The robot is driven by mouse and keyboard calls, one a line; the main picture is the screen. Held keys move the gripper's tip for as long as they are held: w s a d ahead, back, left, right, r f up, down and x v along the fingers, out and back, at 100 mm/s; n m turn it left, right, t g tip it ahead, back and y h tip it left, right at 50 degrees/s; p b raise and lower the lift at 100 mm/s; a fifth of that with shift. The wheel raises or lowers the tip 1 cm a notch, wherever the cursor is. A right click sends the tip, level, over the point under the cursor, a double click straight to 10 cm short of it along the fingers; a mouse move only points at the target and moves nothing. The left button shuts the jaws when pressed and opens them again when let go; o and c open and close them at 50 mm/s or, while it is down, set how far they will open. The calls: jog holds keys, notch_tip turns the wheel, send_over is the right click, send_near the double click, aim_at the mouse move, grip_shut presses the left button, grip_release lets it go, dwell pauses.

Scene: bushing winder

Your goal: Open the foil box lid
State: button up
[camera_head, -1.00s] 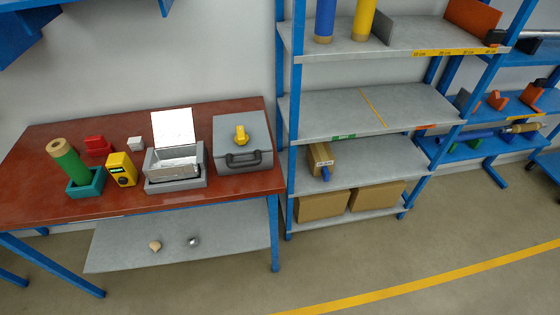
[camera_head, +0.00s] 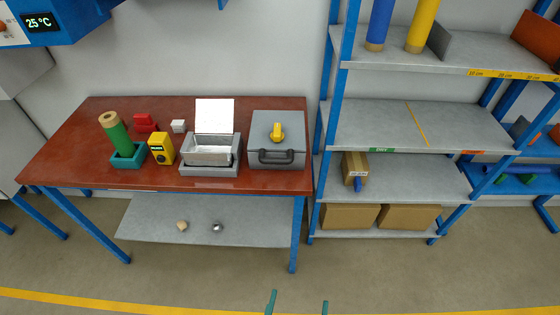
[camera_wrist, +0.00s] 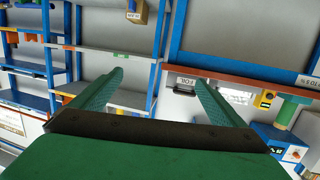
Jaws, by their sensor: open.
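On the red-topped bench, an open silver box (camera_head: 208,155) sits in a grey tray (camera_head: 209,171), its white lid (camera_head: 214,115) standing upright at the back. To its right is a shut grey case (camera_head: 292,161) with a dark front handle and a yellow object (camera_head: 277,132) on its lid. No readable marking shows which is the foil box. The grey case also shows in the tilted wrist view (camera_wrist: 187,81). My gripper (camera_head: 298,304) shows only as two teal fingertips at the bottom edge, well short of the bench. In the wrist view its fingers (camera_wrist: 158,80) are apart and empty.
A green roll (camera_head: 115,134) in a teal holder, a yellow device (camera_head: 161,149), a red object (camera_head: 146,122) and a white block (camera_head: 178,126) stand left on the bench. A blue-framed shelf (camera_head: 334,140) rises just right of it. The floor in front is clear.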

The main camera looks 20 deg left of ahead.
jog(key=w+a+r+n+y, duration=0.1)
jog(key=w+a+r, duration=0.15)
jog(key=w, duration=0.45)
jog(key=w+a+r+y, duration=0.1)
jog(key=w+a, duration=0.3)
jog(key=w, duration=0.4)
jog(key=n+t+y, duration=0.1)
jog(key=y, duration=0.1)
send_near(276, 161)
jog(key=f, duration=0.1)
jog(key=x, duration=0.9)
jog(key=shift+w+d, duration=0.1)
jog(key=shift+w, duration=0.05)
jog(key=shift+w+a, duration=0.35)
jog(key=shift+w, duration=0.3)
